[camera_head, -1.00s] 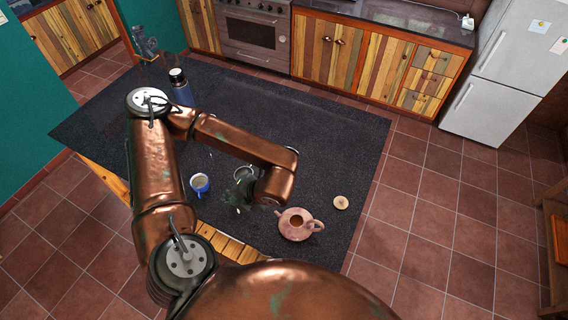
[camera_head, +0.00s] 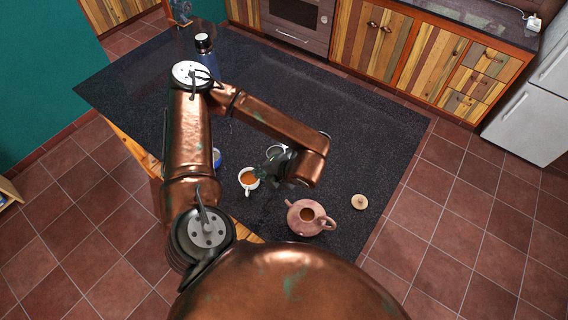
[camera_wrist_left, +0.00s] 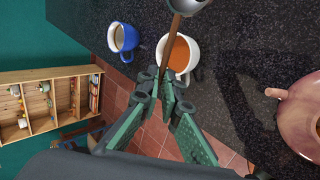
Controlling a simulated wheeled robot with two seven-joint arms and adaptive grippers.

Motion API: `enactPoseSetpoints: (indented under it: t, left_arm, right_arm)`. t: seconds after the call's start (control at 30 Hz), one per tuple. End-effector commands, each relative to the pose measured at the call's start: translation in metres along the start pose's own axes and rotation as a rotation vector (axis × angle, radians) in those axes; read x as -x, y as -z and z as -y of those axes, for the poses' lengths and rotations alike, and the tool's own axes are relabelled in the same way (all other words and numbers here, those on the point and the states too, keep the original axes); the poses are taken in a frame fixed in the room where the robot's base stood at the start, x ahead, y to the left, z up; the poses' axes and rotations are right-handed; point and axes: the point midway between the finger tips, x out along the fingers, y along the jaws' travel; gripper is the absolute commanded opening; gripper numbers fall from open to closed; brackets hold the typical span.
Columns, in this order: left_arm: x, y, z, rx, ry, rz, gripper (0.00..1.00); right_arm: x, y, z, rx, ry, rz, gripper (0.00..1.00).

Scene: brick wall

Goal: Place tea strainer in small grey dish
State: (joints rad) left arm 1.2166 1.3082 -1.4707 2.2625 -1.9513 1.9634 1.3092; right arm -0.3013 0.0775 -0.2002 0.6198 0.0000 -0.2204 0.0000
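My left gripper (camera_wrist_left: 161,84) is shut on the end of the brown handle of the tea strainer (camera_wrist_left: 175,40) in the left wrist view. The strainer's grey bowl (camera_wrist_left: 190,5) is cut off by the top edge, and the handle crosses in front of the white cup. In the head view my left gripper (camera_head: 270,170) is beside the white cup, and a small grey round shape (camera_head: 277,151) shows just beyond it. I cannot tell strainer bowl from grey dish there. No separate grey dish is clear in either view. My right gripper is not in view.
A white cup of tea (camera_head: 249,179) and a blue mug (camera_head: 217,157) stand left of the gripper. A pink teapot (camera_head: 308,217) is to its right, with a lid (camera_head: 359,201) beyond. A blue bottle (camera_head: 207,58) stands at the back left. The dark counter (camera_head: 350,120) is mostly clear.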

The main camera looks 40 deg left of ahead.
Motion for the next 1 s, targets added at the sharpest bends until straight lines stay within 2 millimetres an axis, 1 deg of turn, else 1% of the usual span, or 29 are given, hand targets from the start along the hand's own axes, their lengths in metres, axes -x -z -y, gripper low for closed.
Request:
enactPoseSetpoints:
  t: [0.03, 0.2, 0.23, 0.3, 0.4, 0.5, 0.73, 0.83, 1.0]
  left_arm:
    - [-0.001, -0.014, 0.002, 0.003, -0.001, 0.001, 0.00]
    - [-0.014, -0.055, 0.015, 0.001, -0.001, 0.003, 0.00]
    - [-0.017, -0.061, 0.017, 0.000, -0.002, 0.003, 0.00]
    - [-0.029, -0.070, 0.028, -0.002, -0.002, 0.000, 0.00]
    - [-0.042, -0.083, 0.040, -0.002, -0.001, 0.000, 0.00]
    - [-0.052, -0.093, 0.047, 0.000, -0.001, 0.001, 0.00]
    - [-0.064, -0.104, 0.057, 0.000, -0.001, 0.000, 0.00]
    - [-0.074, -0.102, 0.067, -0.002, -0.001, -0.002, 0.00]
    - [-0.085, -0.103, 0.076, 0.001, 0.000, -0.001, 0.00]
  right_arm:
    - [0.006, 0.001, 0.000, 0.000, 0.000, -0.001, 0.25]
    - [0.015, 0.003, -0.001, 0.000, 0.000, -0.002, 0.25]
    - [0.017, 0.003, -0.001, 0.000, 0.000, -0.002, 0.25]
    - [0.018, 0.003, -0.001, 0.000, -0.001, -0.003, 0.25]
    - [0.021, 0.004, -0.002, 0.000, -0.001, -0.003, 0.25]
    - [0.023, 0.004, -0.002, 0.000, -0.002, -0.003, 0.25]
    - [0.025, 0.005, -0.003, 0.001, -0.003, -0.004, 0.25]
    - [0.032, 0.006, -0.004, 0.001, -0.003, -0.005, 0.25]
    - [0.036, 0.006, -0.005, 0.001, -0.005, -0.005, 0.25]
